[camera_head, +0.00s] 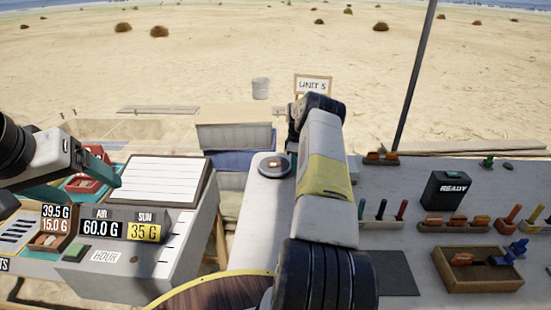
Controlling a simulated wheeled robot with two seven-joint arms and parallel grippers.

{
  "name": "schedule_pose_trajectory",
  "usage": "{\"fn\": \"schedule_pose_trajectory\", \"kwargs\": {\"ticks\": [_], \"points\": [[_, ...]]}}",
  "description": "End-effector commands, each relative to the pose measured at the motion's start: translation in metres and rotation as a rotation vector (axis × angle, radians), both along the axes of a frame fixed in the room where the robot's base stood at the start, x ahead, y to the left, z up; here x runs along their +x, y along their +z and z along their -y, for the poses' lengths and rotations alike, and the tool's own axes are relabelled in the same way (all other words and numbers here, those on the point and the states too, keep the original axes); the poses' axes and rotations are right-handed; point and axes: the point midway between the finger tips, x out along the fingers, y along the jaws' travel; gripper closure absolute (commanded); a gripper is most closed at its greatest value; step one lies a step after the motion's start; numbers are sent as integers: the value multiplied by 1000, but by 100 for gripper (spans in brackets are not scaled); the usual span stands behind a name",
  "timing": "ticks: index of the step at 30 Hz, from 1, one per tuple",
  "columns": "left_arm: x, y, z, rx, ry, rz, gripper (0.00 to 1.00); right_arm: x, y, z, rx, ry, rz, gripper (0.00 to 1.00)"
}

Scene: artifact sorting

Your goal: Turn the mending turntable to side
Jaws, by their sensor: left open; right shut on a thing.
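A round wooden disc with a yellow rim (222,292) shows at the bottom edge, cut off by the frame and partly covered by my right arm. It may be the mending turntable; I cannot tell which way it faces. A small round grey piece with a brownish centre (274,165) lies on the pale table left of my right arm. My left gripper (90,192) is at the left, its teal fingers apart, above a red item (85,183) beside the white lined board. My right arm crosses the middle, and its gripper is hidden from this view.
A grey console (125,255) with weight readouts and a white lined board (160,180) stands at the left. At the right are a black READY box (447,190), tool racks (455,226), a wooden tray (476,284) and a dark mat (384,273). A pole (414,80) rises behind.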

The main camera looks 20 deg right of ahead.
Motion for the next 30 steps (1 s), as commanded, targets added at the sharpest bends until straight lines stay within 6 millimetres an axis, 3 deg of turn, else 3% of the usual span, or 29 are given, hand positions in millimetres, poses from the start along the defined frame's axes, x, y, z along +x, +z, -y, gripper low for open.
{"fn": "schedule_pose_trajectory", "kwargs": {"ticks": [15,30], "points": [[0,0,0,0,0,0,23,16,0,12,-1,214,0,100],[0,0,0,0,0,0,23,22,0,15,-1,282,0,100]]}}
